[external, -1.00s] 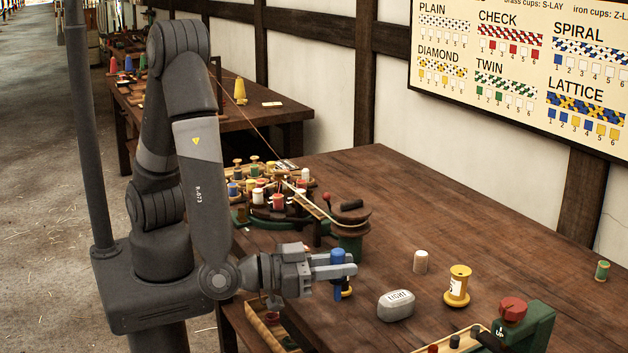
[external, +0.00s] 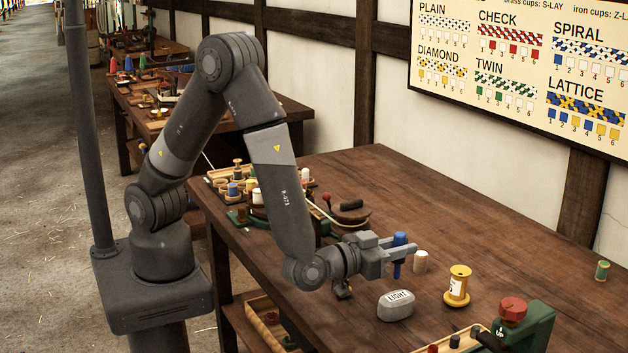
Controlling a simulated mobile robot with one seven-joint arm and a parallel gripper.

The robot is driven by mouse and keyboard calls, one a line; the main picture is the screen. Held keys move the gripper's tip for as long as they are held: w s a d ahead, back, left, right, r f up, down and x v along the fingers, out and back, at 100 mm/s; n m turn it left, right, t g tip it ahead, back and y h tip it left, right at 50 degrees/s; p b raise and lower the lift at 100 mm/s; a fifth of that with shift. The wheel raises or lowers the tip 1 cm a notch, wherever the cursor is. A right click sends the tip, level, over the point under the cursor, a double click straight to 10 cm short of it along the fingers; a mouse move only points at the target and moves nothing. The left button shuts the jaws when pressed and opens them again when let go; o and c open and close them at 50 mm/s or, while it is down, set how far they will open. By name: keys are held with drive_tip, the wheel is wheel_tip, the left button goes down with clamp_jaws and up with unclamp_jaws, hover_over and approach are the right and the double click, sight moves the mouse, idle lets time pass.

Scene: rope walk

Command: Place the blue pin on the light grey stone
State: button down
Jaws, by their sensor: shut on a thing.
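My gripper (external: 398,246) is shut on the blue pin (external: 399,257), which is upright between the fingers. It is in the middle of the external view, over the table and close to a white-topped pin (external: 420,261) on its right. The light grey stone (external: 396,305) is a rounded block with dark lettering. It lies on the table, lower in the picture than the blue pin and apart from it. The top of the stone shows bare.
A yellow spool (external: 457,286) stands right of the stone. A green machine with a red knob (external: 513,309) is at the lower right. A braiding stand (external: 350,214) with several pins is behind my arm.

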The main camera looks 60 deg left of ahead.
sight(397, 278)
drive_tip(key=shift+w+a+f, duration=0.15)
drive_tip(key=shift+w+f, duration=0.2)
drive_tip(key=shift+w, duration=0.15)
drive_tip(key=shift+f, duration=1.95)
drive_tip(key=shift+f, duration=0.15)
drive_tip(key=c, duration=1.3)
unclamp_jaws()
drive_tip(key=shift+o, duration=0.2)
drive_tip(key=shift+s, duration=0.35)
drive_tip(key=s+a, duration=0.1)
drive_tip(key=s, duration=1)
drive_tip(key=shift+s, duration=0.15)
